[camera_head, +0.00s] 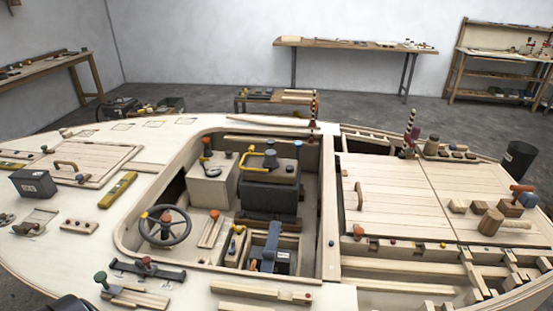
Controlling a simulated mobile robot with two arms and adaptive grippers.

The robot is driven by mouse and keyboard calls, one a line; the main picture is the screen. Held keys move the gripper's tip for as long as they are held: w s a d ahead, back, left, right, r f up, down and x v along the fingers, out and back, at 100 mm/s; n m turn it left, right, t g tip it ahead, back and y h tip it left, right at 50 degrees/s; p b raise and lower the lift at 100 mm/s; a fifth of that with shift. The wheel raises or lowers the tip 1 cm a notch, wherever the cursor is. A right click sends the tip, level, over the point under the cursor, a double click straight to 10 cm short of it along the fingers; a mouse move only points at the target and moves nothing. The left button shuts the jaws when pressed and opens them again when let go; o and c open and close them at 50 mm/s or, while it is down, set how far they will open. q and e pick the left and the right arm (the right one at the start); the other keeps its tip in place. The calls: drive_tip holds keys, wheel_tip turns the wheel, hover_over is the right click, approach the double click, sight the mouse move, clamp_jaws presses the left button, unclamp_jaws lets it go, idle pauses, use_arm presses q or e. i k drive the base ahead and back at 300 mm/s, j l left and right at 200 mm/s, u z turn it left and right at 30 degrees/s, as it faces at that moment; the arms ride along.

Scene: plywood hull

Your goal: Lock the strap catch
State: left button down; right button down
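I cannot tell for sure which fitting is the strap catch. A dark flat bar with a red knob (147,267) lies across the pale deck at the lower left; it is too small to tell whether it is locked. A grey metal fitting on a wooden plate (36,221) sits on the deck at the far left. A wooden block with a green-knobbed lever (135,294) lies just in front of the dark bar. Neither of my grippers can be made out in the head view, and nothing is seen touching these fittings.
The plywood hull (190,285) fills the foreground. Planked hatch covers (385,200) lie at right. A mallet (492,222) lies on them. Benches stand behind.

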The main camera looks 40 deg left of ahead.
sight(253, 265)
drive_tip(key=u, duration=1.25)
